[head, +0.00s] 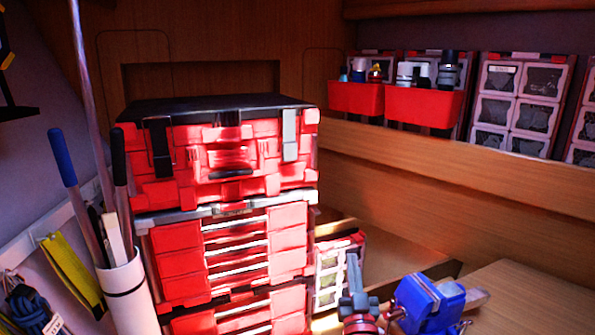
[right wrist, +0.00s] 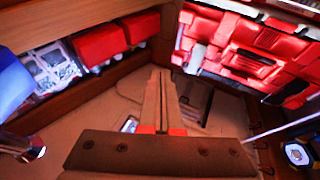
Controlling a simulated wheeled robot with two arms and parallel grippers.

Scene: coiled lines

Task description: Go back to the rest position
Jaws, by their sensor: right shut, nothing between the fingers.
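My right gripper (head: 352,260) is low in the head view, right of the red toolbox stack and just left of a blue vise (head: 425,303). Its grey fingers point away from me, lie together and hold nothing. In the right wrist view the gripper (right wrist: 160,75) shows the same two fingers shut side by side, with red pads at their base. My left gripper is not in view.
The red toolbox stack (head: 235,160) stands at centre. A wooden bench (head: 530,300) is at lower right. Red bins (head: 424,107) hang on the back wall. A white tube (head: 128,295) holds long tools at left, near a coiled blue line (head: 30,310).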

